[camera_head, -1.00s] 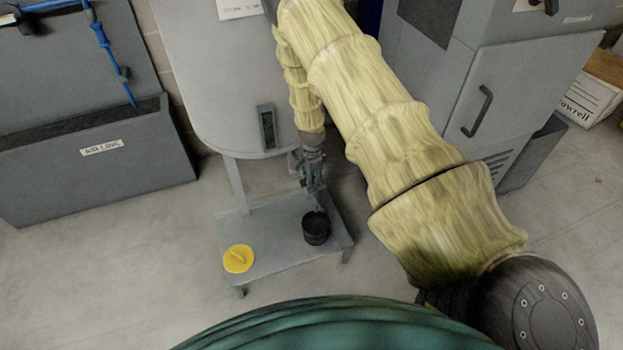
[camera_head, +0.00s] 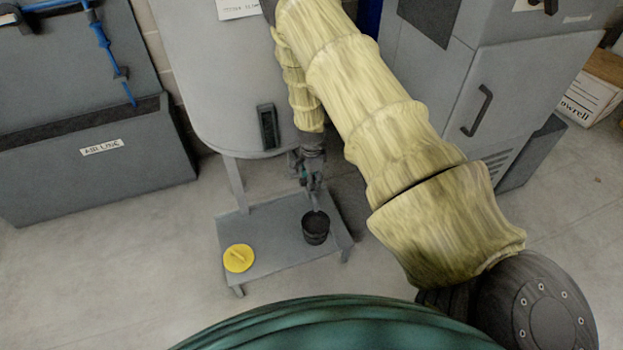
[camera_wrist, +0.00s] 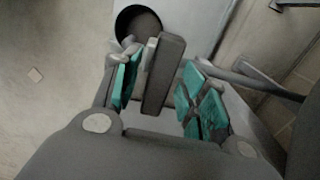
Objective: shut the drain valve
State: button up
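My gripper (camera_head: 312,182) is low beneath the grey tank (camera_head: 215,95), pointing down above a small stand. In the wrist view its teal-padded fingers (camera_wrist: 160,68) are apart. A dark grey bar (camera_wrist: 163,75), which looks like the drain valve's lever, stands between them, nearer the left finger, with a clear gap on the right. A paler grey fitting (camera_wrist: 122,50) shows beside the left fingertip. The valve body is mostly hidden by my gripper and arm in the head view.
A black open-topped pot (camera_head: 316,229) sits under the gripper on the grey stand (camera_head: 272,250); it also shows in the wrist view (camera_wrist: 139,20). A yellow cap (camera_head: 238,258) lies left on the stand. A grey cabinet (camera_head: 510,95) stands right, a grey bin (camera_head: 95,160) left.

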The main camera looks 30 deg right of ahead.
notch_tip(320, 180, up, 12)
dwell(0.8)
dwell(0.4)
jog(key=s+a+f+n+h+p, duration=0.1)
jog(key=s+a+f+n, duration=0.25)
jog(key=s, duration=0.45)
jog(key=s+a+f+n+g+p, duration=0.1)
jog(key=s+a+f+n, duration=0.2)
jog(key=s, duration=0.4)
jog(key=s+a+f+n+h+p, duration=0.1)
jog(key=s+a+f+n, duration=0.15)
jog(key=s+n, duration=0.4)
jog(key=s+a+n+y, duration=0.1)
jog(key=s+a+n, duration=0.2)
jog(key=s+a, duration=0.2)
jog(key=s+a+r+n+t+y+p, duration=0.1)
jog(key=s+a+n, duration=0.3)
jog(key=s, duration=0.8)
jog(key=shift+s+a, duration=0.25)
jog(key=shift+a, duration=0.9)
